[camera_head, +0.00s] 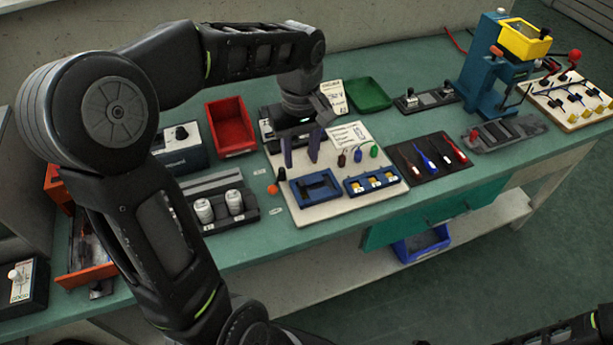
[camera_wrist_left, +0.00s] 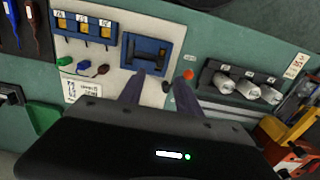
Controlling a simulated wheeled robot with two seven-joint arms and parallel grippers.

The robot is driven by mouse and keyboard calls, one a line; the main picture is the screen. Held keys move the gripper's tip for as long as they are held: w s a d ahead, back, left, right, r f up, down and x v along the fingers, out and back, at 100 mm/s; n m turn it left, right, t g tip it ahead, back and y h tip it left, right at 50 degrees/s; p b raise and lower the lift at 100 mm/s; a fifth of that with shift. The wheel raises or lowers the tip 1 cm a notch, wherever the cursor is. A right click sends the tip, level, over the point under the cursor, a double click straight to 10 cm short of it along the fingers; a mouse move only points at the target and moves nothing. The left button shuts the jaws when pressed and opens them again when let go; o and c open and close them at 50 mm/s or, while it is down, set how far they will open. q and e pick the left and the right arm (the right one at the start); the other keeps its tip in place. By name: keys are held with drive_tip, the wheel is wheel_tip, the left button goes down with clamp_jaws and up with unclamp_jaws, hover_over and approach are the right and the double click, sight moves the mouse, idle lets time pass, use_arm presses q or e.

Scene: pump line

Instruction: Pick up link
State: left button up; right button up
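A blue holder (camera_head: 294,192) with a dark recess or dark piece in it sits at the front of a pale board. It also shows in the left wrist view (camera_wrist_left: 127,62). I cannot tell whether the dark shape in it is the link. My left gripper (camera_head: 301,162) points down above the board, behind the blue holder. Its two fingers are apart with nothing between them; in the left wrist view the fingers (camera_wrist_left: 154,78) point toward the near edge of the holder. My right gripper is out of view.
A blue tray with yellow parts (camera_head: 346,187) is right of the holder. White cylinders (camera_head: 235,202) stand in a dark rack at left. An orange knob (camera_head: 272,189) is close by. A red bin (camera_head: 232,125) and a green bin (camera_head: 370,93) stand behind; screwdrivers (camera_head: 427,160) lie right.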

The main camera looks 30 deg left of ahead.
sight(302, 182)
use_arm(q)
drive_tip(key=shift+s+d, duration=0.1)
drive_tip(key=shift+s, duration=0.1)
drive_tip(key=shift+f, duration=1.35)
drive_tip(key=shift+d+f+p, duration=0.1)
drive_tip(key=shift+f+p, duration=0.35)
drive_tip(key=shift+f, duration=2.15)
drive_tip(key=shift+c, duration=0.6)
clamp_jaws()
